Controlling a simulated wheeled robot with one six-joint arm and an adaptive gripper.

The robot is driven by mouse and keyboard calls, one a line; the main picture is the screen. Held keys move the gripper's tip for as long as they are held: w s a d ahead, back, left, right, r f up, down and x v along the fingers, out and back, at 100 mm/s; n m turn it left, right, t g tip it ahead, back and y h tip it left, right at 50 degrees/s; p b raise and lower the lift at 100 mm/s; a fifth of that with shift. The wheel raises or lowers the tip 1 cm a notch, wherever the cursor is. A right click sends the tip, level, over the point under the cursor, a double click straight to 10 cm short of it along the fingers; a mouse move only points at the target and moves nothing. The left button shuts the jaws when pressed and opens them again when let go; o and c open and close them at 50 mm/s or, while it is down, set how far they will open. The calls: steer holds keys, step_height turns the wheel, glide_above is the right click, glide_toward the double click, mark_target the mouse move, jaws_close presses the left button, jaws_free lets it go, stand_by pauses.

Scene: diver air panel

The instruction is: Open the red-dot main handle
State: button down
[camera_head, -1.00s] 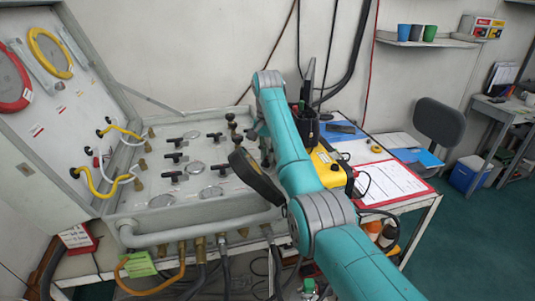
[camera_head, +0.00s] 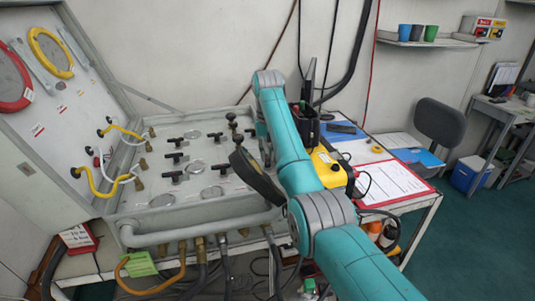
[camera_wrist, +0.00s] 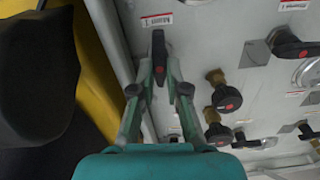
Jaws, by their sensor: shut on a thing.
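A black main handle (camera_wrist: 159,47) with a red dot on its hub stands at the top middle of the wrist view. It points up and down in that picture. My gripper (camera_wrist: 160,73) is shut on it, with one green finger on each side. The handle sits on the pale panel (camera_wrist: 205,50), near its edge. In the head view the open panel case (camera_head: 150,202) is at the left. My arm hides the gripper and the held handle there.
In the wrist view, black knobs on brass stems (camera_wrist: 227,97) and another black handle (camera_wrist: 290,46) stand to the right of my gripper. A yellow case (camera_head: 330,168) is right of the panel, beside a red-edged clipboard (camera_head: 393,183). Hoses (camera_head: 200,270) hang at the panel's front.

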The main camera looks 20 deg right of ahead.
steer(key=shift+n, duration=0.3)
steer(key=c, duration=1.4)
jaws_free()
steer(key=shift+c, duration=0.2)
